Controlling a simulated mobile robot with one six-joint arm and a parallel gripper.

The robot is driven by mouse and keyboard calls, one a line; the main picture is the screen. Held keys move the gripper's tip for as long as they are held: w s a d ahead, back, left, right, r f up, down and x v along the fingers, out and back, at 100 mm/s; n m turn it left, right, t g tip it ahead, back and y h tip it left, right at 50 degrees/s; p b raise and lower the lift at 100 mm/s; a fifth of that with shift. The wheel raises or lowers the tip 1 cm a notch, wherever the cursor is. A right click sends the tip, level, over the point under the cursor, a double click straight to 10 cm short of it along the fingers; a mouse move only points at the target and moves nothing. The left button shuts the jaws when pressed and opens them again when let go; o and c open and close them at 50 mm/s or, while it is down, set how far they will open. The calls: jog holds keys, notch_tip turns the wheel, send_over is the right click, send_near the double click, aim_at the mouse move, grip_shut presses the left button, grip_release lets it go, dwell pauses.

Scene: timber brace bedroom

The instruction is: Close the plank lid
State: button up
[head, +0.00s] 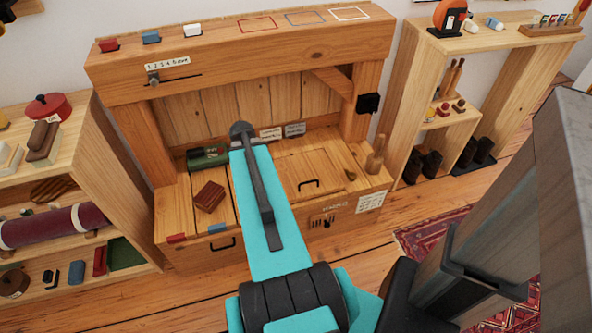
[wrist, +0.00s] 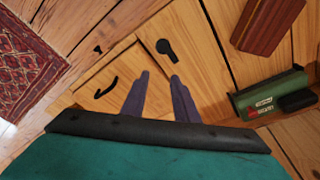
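The wooden bench has a plank panel with a black handle (head: 308,184) on its top right part, which looks like the plank lid (head: 290,166). It seems to lie flat; I cannot tell whether it is fully shut. The lid (wrist: 120,72) and its handle (wrist: 106,90) also show in the wrist view, left of the fingers. My gripper (wrist: 160,77) points down over the bench top, its two fingers apart with bare wood between them. The handle is outside the fingers. In the head view my arm hides the gripper and the bench middle.
A red-brown block (head: 209,196) and a green box (head: 208,157) stand on the bench's left part. A wooden peg-like piece (head: 376,154) stands at its right end. A dark rounded piece (wrist: 166,47) lies beyond my fingers. Shelves flank the bench.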

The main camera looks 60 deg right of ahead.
jog(key=w+a+f+n+y, duration=0.15)
jog(key=w+a+n, duration=0.35)
jog(key=a, duration=0.6)
jog(key=w+a+f+n, duration=0.2)
jog(key=w+a+n, duration=0.2)
jog(key=a, duration=0.7)
jog(key=w+a+f+n, duration=0.2)
jog(key=w+a+n, duration=0.3)
jog(key=a, duration=0.7)
jog(key=s+a+f+n, duration=0.2)
jog(key=s+a+f, duration=0.1)
jog(key=a, duration=0.2)
jog(key=s+a+f+n+g, duration=0.1)
jog(key=s+f+g, duration=0.1)
jog(key=s+f, duration=0.6)
jog(key=s+a+f+g, duration=0.2)
jog(key=s+f, duration=0.6)
jog(key=s, duration=0.4)
jog(key=shift+s+n, duration=0.25)
jog(key=shift+n, duration=0.15)
